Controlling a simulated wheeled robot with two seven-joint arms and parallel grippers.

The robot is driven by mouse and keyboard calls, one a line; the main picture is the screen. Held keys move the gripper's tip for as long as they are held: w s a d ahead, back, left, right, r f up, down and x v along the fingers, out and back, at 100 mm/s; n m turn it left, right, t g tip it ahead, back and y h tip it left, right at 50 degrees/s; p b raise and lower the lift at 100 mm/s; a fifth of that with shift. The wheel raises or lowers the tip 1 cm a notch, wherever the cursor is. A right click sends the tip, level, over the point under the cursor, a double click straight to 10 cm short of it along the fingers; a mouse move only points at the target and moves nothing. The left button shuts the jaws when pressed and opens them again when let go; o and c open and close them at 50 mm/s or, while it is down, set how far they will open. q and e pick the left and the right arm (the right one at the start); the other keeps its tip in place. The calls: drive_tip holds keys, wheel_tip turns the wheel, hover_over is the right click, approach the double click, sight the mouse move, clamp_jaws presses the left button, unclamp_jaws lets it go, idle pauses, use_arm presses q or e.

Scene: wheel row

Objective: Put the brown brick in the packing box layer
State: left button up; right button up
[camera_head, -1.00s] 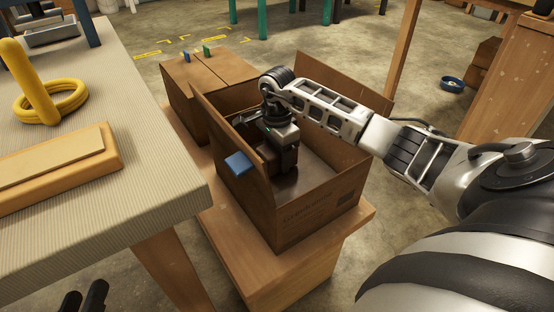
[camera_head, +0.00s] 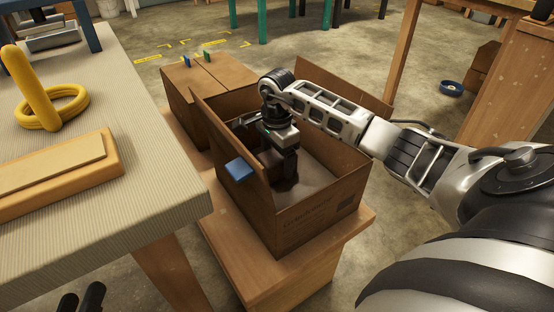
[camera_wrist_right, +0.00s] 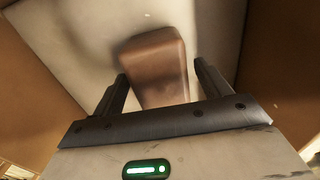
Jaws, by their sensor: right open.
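The brown brick (camera_wrist_right: 155,65) lies on the pale layer (camera_wrist_right: 90,35) at the bottom of the open packing box (camera_head: 318,215). In the right wrist view it lies between the two dark fingers of my right gripper (camera_wrist_right: 162,84), with gaps on both sides. In the head view my right gripper (camera_head: 286,165) reaches down inside the box and mostly hides the brick. The right gripper is open. My left gripper (camera_head: 82,301) shows only its dark fingertips at the bottom left edge, apart and empty.
The box stands on a wooden stand (camera_head: 232,245), its flaps raised, with a blue tab (camera_head: 239,170) on the near left wall. A closed carton (camera_head: 205,85) stands behind it. The left table (camera_head: 130,195) holds yellow rings (camera_head: 52,108) and a wooden block (camera_head: 70,170).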

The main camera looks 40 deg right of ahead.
sight(277, 154)
wheel_tip(277, 154, up, 10)
drive_tip(key=p, duration=0.3)
drive_tip(key=shift+r, duration=0.25)
use_arm(q)
drive_tip(key=shift+s+a+f+m+g+y, duration=0.15)
drive_tip(key=shift+a+f+m+g+y, duration=0.2)
drive_tip(key=shift+f, duration=0.15)
drive_tip(key=shift+s+a+f+m+g+y, duration=0.1)
drive_tip(key=shift+a+f+m+g+y, duration=0.2)
drive_tip(key=shift+f, duration=0.2)
use_arm(e)
drive_tip(key=shift+r, duration=0.1)
use_arm(q)
drive_tip(key=shift+d+f, duration=0.1)
